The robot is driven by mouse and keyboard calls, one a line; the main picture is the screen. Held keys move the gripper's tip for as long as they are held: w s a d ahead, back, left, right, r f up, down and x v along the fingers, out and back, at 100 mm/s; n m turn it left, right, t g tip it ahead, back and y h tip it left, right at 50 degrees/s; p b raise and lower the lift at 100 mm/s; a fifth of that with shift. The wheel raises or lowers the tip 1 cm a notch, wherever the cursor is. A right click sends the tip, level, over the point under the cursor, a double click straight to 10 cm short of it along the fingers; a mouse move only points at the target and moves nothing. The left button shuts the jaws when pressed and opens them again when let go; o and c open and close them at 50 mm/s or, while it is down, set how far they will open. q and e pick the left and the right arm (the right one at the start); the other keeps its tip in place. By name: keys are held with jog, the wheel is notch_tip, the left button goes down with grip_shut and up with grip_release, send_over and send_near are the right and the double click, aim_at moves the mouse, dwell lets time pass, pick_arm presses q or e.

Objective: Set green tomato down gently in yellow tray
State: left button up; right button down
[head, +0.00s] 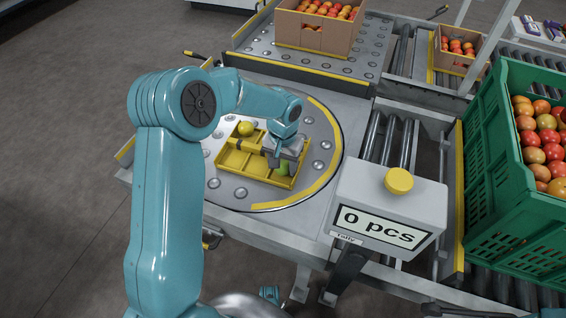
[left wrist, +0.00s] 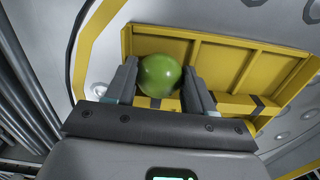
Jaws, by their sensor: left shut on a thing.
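The yellow tray (head: 236,160) with compartments lies on a round plate. It also fills much of the left wrist view (left wrist: 215,55). My left gripper (head: 284,158) is over the tray's right side, shut on the green tomato (head: 284,168). In the left wrist view the green tomato (left wrist: 160,76) sits between the two fingers, inside the outline of one compartment. I cannot tell whether it touches the tray floor.
A counter box (head: 390,213) reading "0 pcs" with a yellow button stands right of the round plate (head: 325,148). A green crate (head: 480,180) of tomatoes is at the right. A cardboard box (head: 312,38) of tomatoes stands behind. Rollers (head: 385,150) run beside the plate.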

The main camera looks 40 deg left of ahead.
pick_arm(q)
jog(key=shift+f, duration=0.35)
jog(key=o, duration=0.8)
jog(key=c, duration=0.3)
jog(key=shift+r, duration=0.1)
jog(key=shift+r+p, duration=2.35)
jog(key=shift+r, duration=1.05)
